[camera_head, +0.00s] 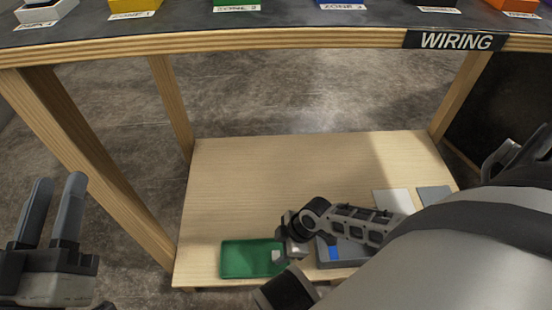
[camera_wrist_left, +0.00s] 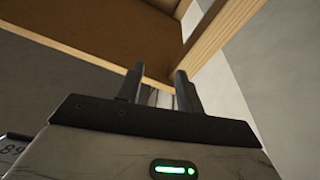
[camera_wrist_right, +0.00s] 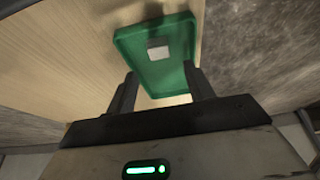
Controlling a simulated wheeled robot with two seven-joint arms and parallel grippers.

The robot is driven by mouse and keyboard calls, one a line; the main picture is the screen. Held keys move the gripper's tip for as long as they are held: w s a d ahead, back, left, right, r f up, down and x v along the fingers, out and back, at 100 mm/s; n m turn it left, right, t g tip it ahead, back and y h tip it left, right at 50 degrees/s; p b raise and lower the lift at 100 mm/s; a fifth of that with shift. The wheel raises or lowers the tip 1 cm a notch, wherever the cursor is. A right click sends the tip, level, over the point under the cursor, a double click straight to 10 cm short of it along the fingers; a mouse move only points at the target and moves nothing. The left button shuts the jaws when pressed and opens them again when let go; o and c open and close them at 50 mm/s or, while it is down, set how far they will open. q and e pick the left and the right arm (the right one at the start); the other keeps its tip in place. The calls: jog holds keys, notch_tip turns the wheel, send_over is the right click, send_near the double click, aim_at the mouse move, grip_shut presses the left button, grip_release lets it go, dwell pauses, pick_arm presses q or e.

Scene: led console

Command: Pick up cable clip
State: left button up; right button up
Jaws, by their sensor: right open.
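A small light-grey block, apparently the cable clip (camera_wrist_right: 158,49), lies in a green tray (camera_wrist_right: 130,42) in the right wrist view.
The upper table (camera_head: 300,36) with coloured bins and a WIRING label (camera_head: 455,41) runs across the top. Its wooden legs (camera_head: 95,165) flank the low table (camera_head: 290,170). A white pad (camera_head: 391,200) and a grey pad (camera_head: 435,195) lie at right. The low table's back left is clear.

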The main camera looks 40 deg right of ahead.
jog(key=b+x, duration=0.2)
jog(key=x, duration=0.1)
jog(key=b+x, duration=0.1)
jog(key=x, duration=0.1)
jog(key=shift+s+d+f, duration=0.15)
jog(key=shift+s+d, duration=0.05)
jog(key=shift+d, duration=0.15)
pick_arm(q)
notch_tip(320, 180, up, 6)
jog(key=s+m+t+h, duration=0.1)
jog(key=m+h, duration=0.4)
jog(key=m, duration=0.2)
jog(key=shift+s+t, duration=0.15)
jog(key=shift+t, duration=0.25)
pick_arm(e)
jog(key=c, duration=1)
